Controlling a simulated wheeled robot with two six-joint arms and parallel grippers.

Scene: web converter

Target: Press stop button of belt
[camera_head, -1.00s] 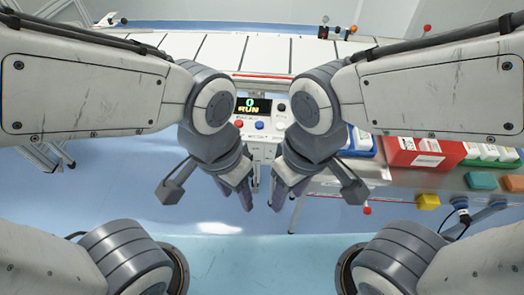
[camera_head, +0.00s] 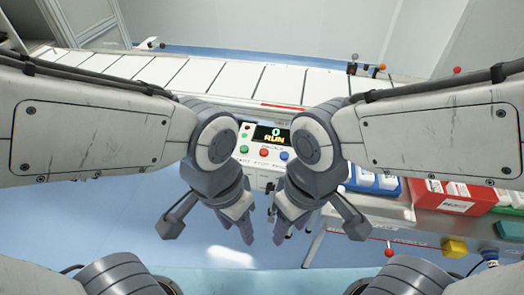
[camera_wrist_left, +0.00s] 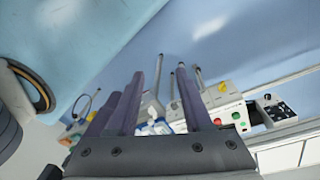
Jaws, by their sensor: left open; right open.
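A white belt control panel (camera_head: 262,158) stands at the near side of the conveyor, in the middle of the head view. Its dark display (camera_head: 272,133) reads 0 and RUN. Below the display are a green button (camera_head: 243,148), a red button (camera_head: 264,152) and a blue button (camera_head: 284,155) in a row. My left gripper (camera_head: 240,222) is open and points down, in front of and left of the panel. My right gripper (camera_head: 290,224) is open and points down at the panel's lower right. Neither touches the buttons. The left wrist view shows my left gripper's fingers (camera_wrist_left: 155,103), empty.
The white conveyor belt (camera_head: 205,78) runs across the back. The blue floor (camera_head: 150,215) at the left is clear.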

